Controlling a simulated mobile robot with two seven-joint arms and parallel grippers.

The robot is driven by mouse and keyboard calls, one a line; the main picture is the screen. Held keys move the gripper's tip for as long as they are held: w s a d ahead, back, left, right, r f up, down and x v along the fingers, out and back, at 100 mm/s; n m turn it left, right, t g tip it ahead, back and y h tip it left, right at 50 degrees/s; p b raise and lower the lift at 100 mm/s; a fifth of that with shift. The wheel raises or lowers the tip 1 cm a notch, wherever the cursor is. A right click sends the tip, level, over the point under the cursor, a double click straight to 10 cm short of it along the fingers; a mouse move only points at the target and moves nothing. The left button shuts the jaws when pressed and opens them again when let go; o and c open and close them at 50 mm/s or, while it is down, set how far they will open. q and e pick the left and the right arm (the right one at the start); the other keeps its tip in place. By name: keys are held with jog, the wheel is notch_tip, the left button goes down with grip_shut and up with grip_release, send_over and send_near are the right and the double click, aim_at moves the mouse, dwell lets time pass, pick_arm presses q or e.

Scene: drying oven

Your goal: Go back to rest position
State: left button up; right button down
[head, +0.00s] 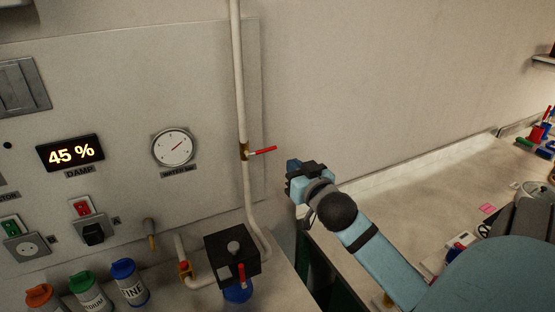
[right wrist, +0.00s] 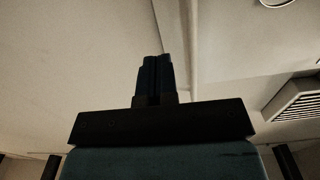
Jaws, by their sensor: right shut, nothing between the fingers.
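My right gripper (head: 293,166) is raised in front of the wall, just right of the white vertical pipe and its red-handled valve (head: 262,151). A gap shows between the gripper and the red handle in the head view. In the right wrist view the two dark fingers (right wrist: 154,75) are together with nothing between them. Behind them are a pale wall surface and a pipe-like vertical edge. My left gripper is not in view.
A panel at left carries a "45 %" display (head: 71,153) and a round gauge (head: 174,147). A black box (head: 232,255) and capped bottles (head: 129,283) stand below. A counter (head: 420,205) with small items runs along the right. A vent (right wrist: 296,100) shows in the wrist view.

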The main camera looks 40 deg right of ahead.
jog(key=s+a+f+n+g+y, duration=0.1)
jog(key=s+a+f+g, duration=0.25)
jog(key=f, duration=0.35)
jog(key=s+a+f+n+g+y, duration=0.1)
jog(key=s+a+f+g, duration=0.3)
jog(key=f, duration=0.3)
jog(key=s+a+f+n+g+y, duration=0.4)
jog(key=s+a+f+g, duration=0.3)
jog(key=s+a, duration=0.6)
jog(key=w+a+f+t, duration=0.1)
jog(key=f+t, duration=0.1)
jog(key=f, duration=0.2)
jog(key=w+a+f+t+y, duration=0.1)
jog(key=w+a+f+t, duration=0.1)
jog(key=f, duration=0.3)
jog(key=w+a+f+t, duration=0.1)
jog(key=w+f+t, duration=0.1)
jog(key=f+t, duration=0.1)
jog(key=shift+w+a+f+n+y, duration=0.15)
jog(key=shift+f+n+y, duration=0.25)
jog(key=shift+f, duration=0.5)
jog(key=shift+a+f+t+y, duration=0.35)
jog(key=shift+f+t, duration=0.1)
jog(key=shift+t, duration=0.2)
